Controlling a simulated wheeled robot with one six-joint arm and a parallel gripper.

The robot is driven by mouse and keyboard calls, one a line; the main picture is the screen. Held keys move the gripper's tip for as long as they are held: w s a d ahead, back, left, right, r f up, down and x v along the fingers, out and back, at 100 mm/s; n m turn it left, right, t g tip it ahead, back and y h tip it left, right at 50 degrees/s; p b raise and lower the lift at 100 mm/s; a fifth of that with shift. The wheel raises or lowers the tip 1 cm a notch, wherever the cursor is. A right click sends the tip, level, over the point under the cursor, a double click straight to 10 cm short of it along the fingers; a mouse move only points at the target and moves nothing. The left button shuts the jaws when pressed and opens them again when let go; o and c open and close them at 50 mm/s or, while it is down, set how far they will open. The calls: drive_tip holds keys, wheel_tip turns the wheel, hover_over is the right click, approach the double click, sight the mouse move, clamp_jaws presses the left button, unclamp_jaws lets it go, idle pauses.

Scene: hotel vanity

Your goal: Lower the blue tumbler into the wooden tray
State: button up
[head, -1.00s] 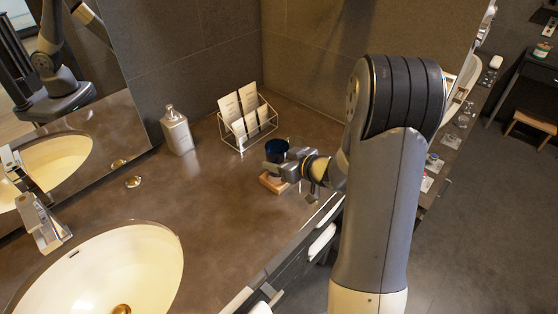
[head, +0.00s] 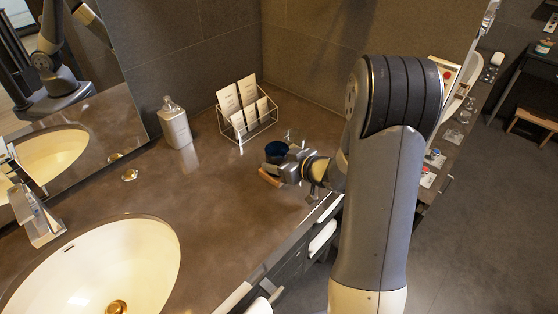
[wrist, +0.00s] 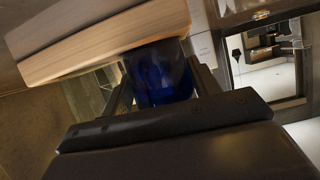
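The dark blue tumbler (head: 277,149) is at my gripper (head: 280,165), above the right part of the counter. In the wrist view the tumbler (wrist: 160,75) sits between the two fingers, which touch or nearly touch its sides, and my gripper (wrist: 160,85) looks shut on it. A light wooden piece, seemingly the wooden tray (head: 270,178), shows just in front of the gripper and is partly covered by it. In the wrist view the wood (wrist: 100,42) crosses the upper left, right by the tumbler. I cannot tell whether they touch.
A wire rack with cards (head: 245,112) stands behind and left of the tumbler. A soap dispenser (head: 175,124) is farther left, by the mirror. The sink basin (head: 100,265) fills the lower left. The counter between basin and gripper is clear.

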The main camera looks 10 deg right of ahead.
drive_tip(key=o, duration=0.4)
drive_tip(key=shift+o, duration=0.2)
drive_tip(key=v, duration=1)
drive_tip(key=shift+s+d, duration=0.2)
drive_tip(key=shift+s, duration=0.15)
drive_tip(key=shift+w, duration=0.1)
drive_tip(key=shift+x, duration=2.55)
drive_tip(key=shift+r, duration=0.15)
